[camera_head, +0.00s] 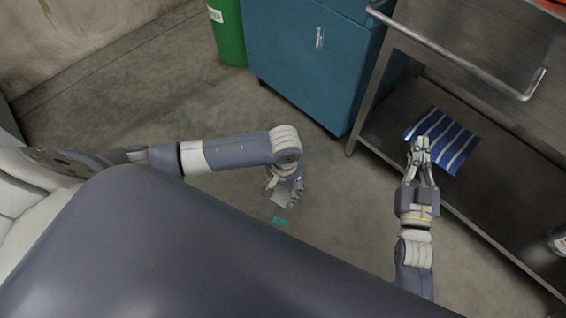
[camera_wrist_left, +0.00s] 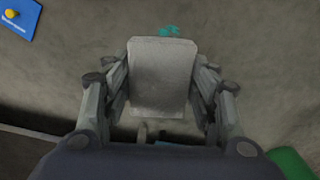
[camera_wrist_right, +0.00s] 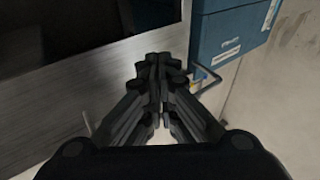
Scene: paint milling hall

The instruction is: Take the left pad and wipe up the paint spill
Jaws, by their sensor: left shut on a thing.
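The left gripper (camera_head: 284,190) is low over the concrete floor and shut on a light grey rectangular pad (camera_wrist_left: 162,75). The pad also shows as a pale patch below the fingers in the head view (camera_head: 279,199). The teal paint spill (camera_head: 280,221) is a small mark on the floor, just beyond the pad's far edge in the left wrist view (camera_wrist_left: 170,31). Whether the pad touches the floor is unclear. The right gripper (camera_head: 419,147) is shut and empty; in the right wrist view its fingertips (camera_wrist_right: 160,66) meet.
A steel cart (camera_head: 381,112) stands at the right; a blue-and-white striped cloth (camera_head: 455,140) lies on its lower shelf, behind the right gripper in the picture. A blue cabinet (camera_head: 300,55) and a green bin (camera_head: 230,35) stand at the back. Floor at the left is clear.

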